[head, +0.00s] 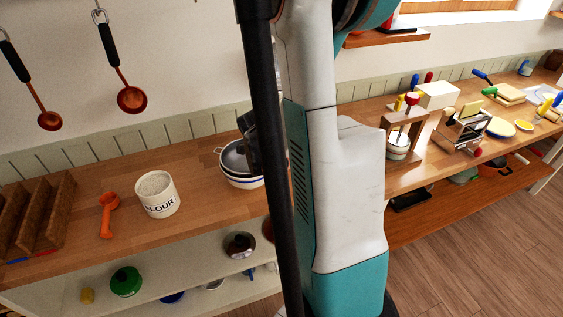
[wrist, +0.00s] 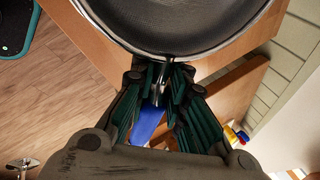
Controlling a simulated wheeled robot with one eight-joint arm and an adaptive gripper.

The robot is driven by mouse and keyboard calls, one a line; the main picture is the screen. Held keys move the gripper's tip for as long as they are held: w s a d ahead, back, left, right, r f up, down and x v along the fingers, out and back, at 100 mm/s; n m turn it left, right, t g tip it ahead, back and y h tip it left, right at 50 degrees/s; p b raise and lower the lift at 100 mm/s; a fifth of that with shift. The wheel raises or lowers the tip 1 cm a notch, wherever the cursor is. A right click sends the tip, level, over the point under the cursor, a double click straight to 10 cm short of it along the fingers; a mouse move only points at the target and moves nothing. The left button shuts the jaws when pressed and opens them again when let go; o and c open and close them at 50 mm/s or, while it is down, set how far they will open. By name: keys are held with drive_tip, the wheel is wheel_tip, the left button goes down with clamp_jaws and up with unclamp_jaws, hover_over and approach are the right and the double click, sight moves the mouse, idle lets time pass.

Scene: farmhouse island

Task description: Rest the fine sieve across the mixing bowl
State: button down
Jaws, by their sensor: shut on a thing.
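The mixing bowl (head: 243,183), white with blue bands, stands on the wooden counter just left of my dark column. The fine sieve (head: 234,158), a grey round mesh with a small loop at its left, lies over the bowl's mouth. I cannot tell whether its rim touches the bowl. My gripper (head: 253,143) is at the sieve's right side, partly hidden by my column. In the wrist view my gripper (wrist: 160,88) is shut on the sieve's thin handle, with the dark sieve (wrist: 165,22) beyond the fingertips. The bowl cannot be made out there.
A wooden stand (head: 404,130) is to the right. Copper ladles (head: 131,98) hang on the wall. Counter between canister and bowl is clear.

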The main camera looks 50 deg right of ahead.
drive_tip(key=c, duration=1.4)
unclamp_jaws()
drive_tip(key=v, duration=1.2)
